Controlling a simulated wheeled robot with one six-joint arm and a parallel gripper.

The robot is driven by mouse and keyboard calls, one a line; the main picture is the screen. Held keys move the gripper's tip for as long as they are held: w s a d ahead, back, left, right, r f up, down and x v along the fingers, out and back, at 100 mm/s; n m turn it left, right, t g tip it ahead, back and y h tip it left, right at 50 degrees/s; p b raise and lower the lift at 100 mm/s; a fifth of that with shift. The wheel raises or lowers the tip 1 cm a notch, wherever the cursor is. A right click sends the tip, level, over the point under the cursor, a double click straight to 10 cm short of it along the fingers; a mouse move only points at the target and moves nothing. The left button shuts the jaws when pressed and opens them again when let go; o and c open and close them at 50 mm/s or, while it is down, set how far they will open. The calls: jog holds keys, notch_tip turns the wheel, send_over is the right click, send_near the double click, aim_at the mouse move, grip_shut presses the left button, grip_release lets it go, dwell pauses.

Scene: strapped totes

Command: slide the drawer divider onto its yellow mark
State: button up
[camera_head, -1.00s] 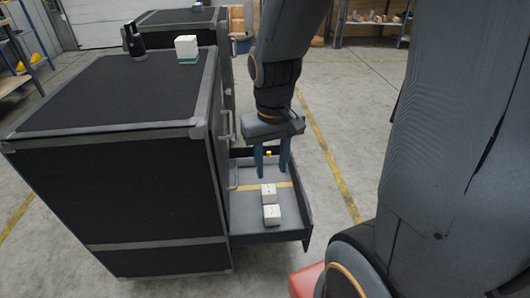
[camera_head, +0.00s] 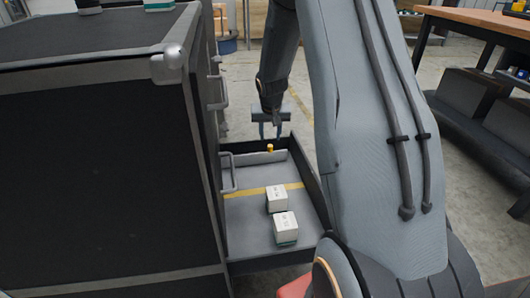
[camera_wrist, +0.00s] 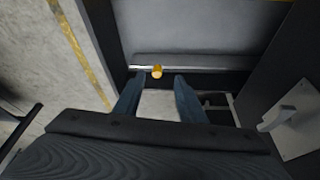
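The drawer (camera_head: 245,240) is pulled out from the black cabinet. Its divider (camera_head: 250,159) stands across the far end, with an orange knob (camera_head: 269,149) on top. The yellow mark (camera_head: 245,194) is a stripe across the drawer floor, nearer than the divider and apart from it. My gripper (camera_head: 270,136) points down at the drawer's far end, by the knob. In the wrist view my gripper (camera_wrist: 157,77) is open, fingers apart, with the knob (camera_wrist: 157,71) showing between the fingertips on the divider (camera_wrist: 210,69). Whether the fingers touch the knob cannot be told.
Two white boxes, a farther one (camera_head: 277,198) by the mark's near edge and a nearer one (camera_head: 285,227), sit in the drawer. The black cabinet (camera_head: 100,150) with handles stands at left. A workbench (camera_head: 480,22) is at right. The drawer floor between divider and mark looks clear.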

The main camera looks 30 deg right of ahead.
aim_at(270, 146)
jog(key=b+x, duration=0.1)
jog(key=x, duration=0.3)
jog(key=w+b+x, duration=0.1)
jog(key=x, duration=0.3)
jog(key=w+d+r+b+x, duration=0.1)
jog(key=x, duration=0.3)
jog(key=shift+d+f+b, duration=0.1)
jog(key=shift+d+b, duration=0.05)
jog(key=shift+b, duration=0.25)
grip_shut()
